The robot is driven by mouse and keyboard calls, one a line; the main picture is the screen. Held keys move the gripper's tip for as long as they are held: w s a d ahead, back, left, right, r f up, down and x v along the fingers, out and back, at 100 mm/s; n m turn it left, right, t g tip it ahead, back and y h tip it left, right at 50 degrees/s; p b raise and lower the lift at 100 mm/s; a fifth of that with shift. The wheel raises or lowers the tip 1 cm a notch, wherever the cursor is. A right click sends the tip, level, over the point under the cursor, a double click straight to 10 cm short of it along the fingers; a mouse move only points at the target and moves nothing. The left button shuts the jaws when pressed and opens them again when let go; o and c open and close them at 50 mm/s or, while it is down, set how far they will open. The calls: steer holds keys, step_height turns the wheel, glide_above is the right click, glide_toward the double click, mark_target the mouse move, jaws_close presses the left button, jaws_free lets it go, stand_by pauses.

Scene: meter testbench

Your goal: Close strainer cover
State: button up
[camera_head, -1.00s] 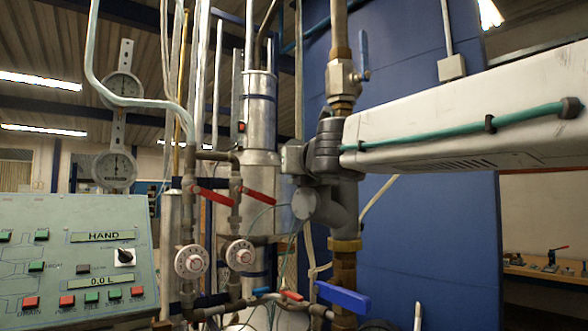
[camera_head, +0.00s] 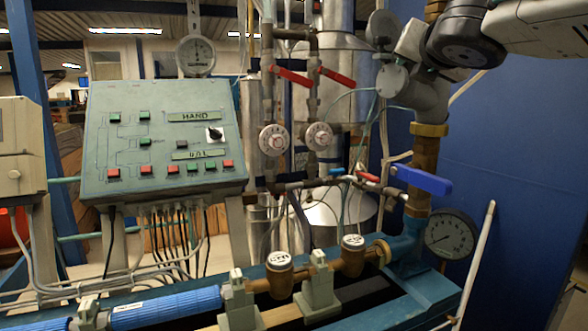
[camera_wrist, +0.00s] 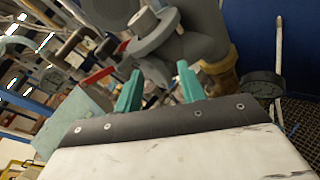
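The grey strainer body (camera_head: 428,98) sits on the brass-collared pipe at the right in the head view. A round grey disc (camera_head: 392,80) faces out on its left end. Another grey disc (camera_head: 383,26), possibly the strainer cover, stands above it beside my wrist. In the wrist view the grey body (camera_wrist: 203,48) and a grey disc with a pale knob (camera_wrist: 152,38) lie just beyond my gripper (camera_wrist: 158,82). The green fingers are apart, with nothing visibly held between them. My fingers are not clear in the head view, and contact with the disc cannot be told.
A blue valve handle (camera_head: 422,180) juts right below the strainer. Red valve handles (camera_head: 292,76) and a control panel (camera_head: 165,140) stand to the left. A pressure gauge (camera_head: 450,234) is at lower right. A blue wall (camera_head: 530,140) stands behind.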

steer(key=s+d+f+m+g, duration=0.2)
steer(key=s+f+m+g, duration=0.4)
steer(key=s+f+m, duration=0.5)
steer(key=s+d+f+m+g, duration=0.3)
steer(key=s+f+m+g, duration=0.3)
steer(key=s+f+m, duration=0.5)
step_height(320, 180, down, 7)
steer(key=shift+d+f+m, duration=0.1)
steer(key=shift+d+m, duration=0.2)
steer(key=shift+m, duration=0.9)
steer(key=s+a+f+m+g, duration=0.1)
steer(key=s, duration=0.1)
steer(key=s+a+f+m+y, duration=0.1)
steer(key=s+f+m, duration=0.1)
steer(key=s+a+f+m+g+y, duration=0.1)
steer(key=s+f, duration=0.1)
steer(key=s, duration=0.1)
steer(key=shift+m+g, duration=0.3)
steer(key=shift+m, duration=0.1)
steer(key=c, duration=0.3)
steer(key=shift+s+a+f+y, duration=0.15)
steer(key=shift+s+a+y, duration=0.05)
steer(key=shift+s+y, duration=0.1)
jaws_close()
